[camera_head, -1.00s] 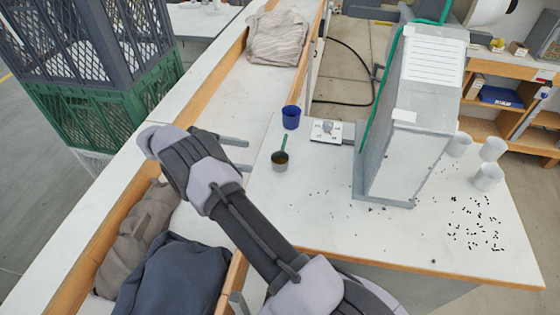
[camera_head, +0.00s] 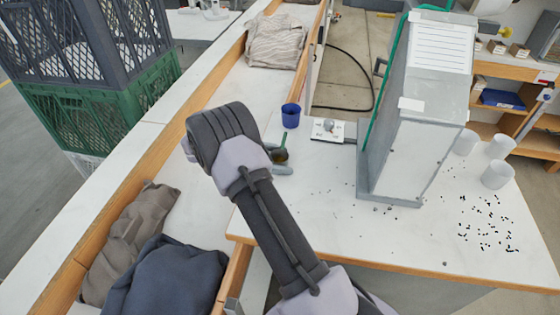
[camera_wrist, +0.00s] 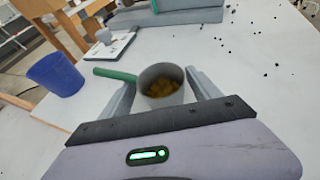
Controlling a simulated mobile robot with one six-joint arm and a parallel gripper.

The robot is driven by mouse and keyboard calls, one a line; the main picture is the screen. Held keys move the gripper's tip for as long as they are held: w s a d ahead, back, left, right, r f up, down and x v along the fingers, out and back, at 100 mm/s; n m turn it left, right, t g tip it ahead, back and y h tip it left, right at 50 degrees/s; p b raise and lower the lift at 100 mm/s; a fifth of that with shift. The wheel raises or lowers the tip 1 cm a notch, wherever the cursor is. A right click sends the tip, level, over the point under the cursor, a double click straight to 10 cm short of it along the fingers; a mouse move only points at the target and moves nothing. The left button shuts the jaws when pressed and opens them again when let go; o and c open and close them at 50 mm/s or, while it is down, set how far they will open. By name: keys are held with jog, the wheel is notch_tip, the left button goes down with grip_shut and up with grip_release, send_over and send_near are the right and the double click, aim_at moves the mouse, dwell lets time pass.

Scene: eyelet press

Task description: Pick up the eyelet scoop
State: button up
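The eyelet scoop is a small grey cup (camera_wrist: 162,84) with brownish pieces inside and a green handle (camera_wrist: 115,75) pointing left in the wrist view. In the head view the scoop (camera_head: 281,156) stands on the white table, partly hidden behind my arm. My gripper (camera_wrist: 163,84) is open, with one finger on each side of the cup. The left finger passes under or beside the handle. I cannot tell whether either finger touches the cup.
A blue cup (camera_head: 291,115) stands behind the scoop, near a white plate with a knob (camera_head: 327,130). The grey press (camera_head: 410,130) stands to the right. White cups (camera_head: 497,175) and scattered black eyelets lie farther right. Cloth bundles (camera_head: 168,278) lie in the trough at left.

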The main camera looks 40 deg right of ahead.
jog(key=shift+r, duration=0.1)
jog(key=c, duration=1.3)
